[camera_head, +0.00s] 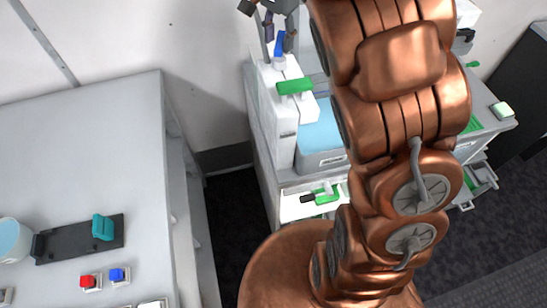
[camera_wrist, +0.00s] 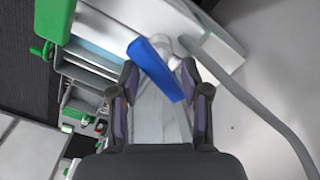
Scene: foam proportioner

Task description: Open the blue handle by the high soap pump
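The blue handle (camera_head: 279,46) is at the top of a tall white housing (camera_head: 284,140) in the head view. In the wrist view the blue handle (camera_wrist: 155,68) lies slanted between the two fingers of my gripper (camera_wrist: 158,78). The fingers are spread, with a gap on the left of the handle; its lower end is close to the right finger, and I cannot tell whether they touch. My gripper (camera_head: 279,38) also shows at the top of the head view, pointing down at the handle. The soap pump itself is not clearly identifiable.
A green handle (camera_head: 295,87) sits just below the blue one. A blue-topped grey box (camera_head: 320,146) stands beside the housing. In the wrist view a grey hose (camera_wrist: 255,100) curves along the right. A white table (camera_head: 90,160) with buttons is at the left.

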